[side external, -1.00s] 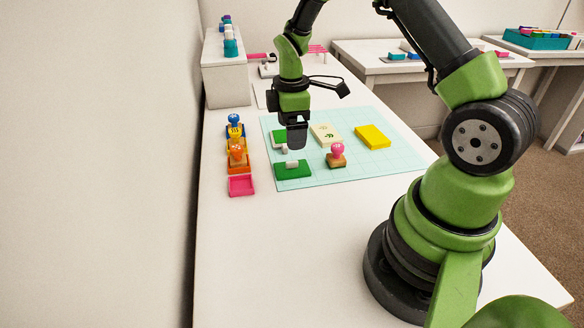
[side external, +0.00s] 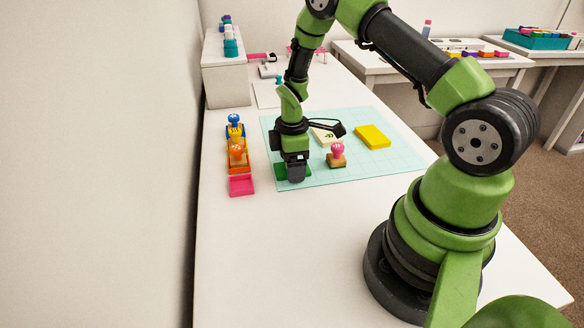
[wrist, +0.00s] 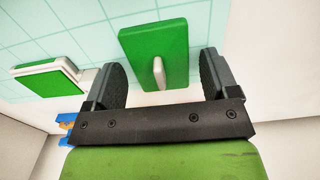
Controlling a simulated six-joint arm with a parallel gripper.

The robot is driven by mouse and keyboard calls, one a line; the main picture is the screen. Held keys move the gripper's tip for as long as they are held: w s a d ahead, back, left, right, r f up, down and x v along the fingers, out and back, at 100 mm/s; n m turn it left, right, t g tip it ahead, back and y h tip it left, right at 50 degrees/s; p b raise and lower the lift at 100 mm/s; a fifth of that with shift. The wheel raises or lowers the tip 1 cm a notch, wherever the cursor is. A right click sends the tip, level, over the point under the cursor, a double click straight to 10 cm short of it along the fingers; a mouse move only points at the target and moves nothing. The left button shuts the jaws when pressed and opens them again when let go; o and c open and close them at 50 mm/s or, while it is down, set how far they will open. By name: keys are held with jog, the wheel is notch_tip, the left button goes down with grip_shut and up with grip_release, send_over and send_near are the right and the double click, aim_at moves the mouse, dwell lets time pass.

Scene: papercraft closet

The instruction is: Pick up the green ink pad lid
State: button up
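The green ink pad lid (wrist: 150,45) lies flat on the cutting mat, with a white upright handle (wrist: 158,72) on top. In the side view only edges of the lid (side external: 280,172) show around my gripper (side external: 296,180). In the wrist view my gripper (wrist: 161,60) is open, one finger on each side of the handle, with gaps visible between fingers and handle. A second green pad with a white rim (wrist: 48,78) lies left of the lid in the wrist view; my gripper hides it in the side view.
A pink-topped stamp (side external: 337,155) stands right of my gripper on the pale mat (side external: 370,172), with a yellow block (side external: 372,137) beyond. Blue and orange stamps (side external: 237,150) and a pink tray (side external: 241,185) stand to the left. The front of the table is clear.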

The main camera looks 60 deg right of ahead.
jog(key=c, duration=0.7)
jog(key=shift+r, duration=0.15)
notch_tip(320, 180, up, 9)
jog(key=shift+w+f, duration=0.1)
jog(key=w+d+m, duration=0.2)
jog(key=m, duration=0.3)
jog(key=w+d+f+m, duration=0.1)
jog(key=w+d+m, duration=0.2)
jog(key=m, duration=0.2)
jog(key=w+d+m, duration=0.3)
jog(key=m, duration=0.2)
jog(key=shift+w+f, duration=0.25)
jog(key=shift+f, duration=0.15)
jog(key=m, duration=0.1)
jog(key=d+m, duration=0.1)
jog(key=m, duration=0.1)
jog(key=shift+w+d+f, duration=0.15)
jog(key=shift+w, duration=0.15)
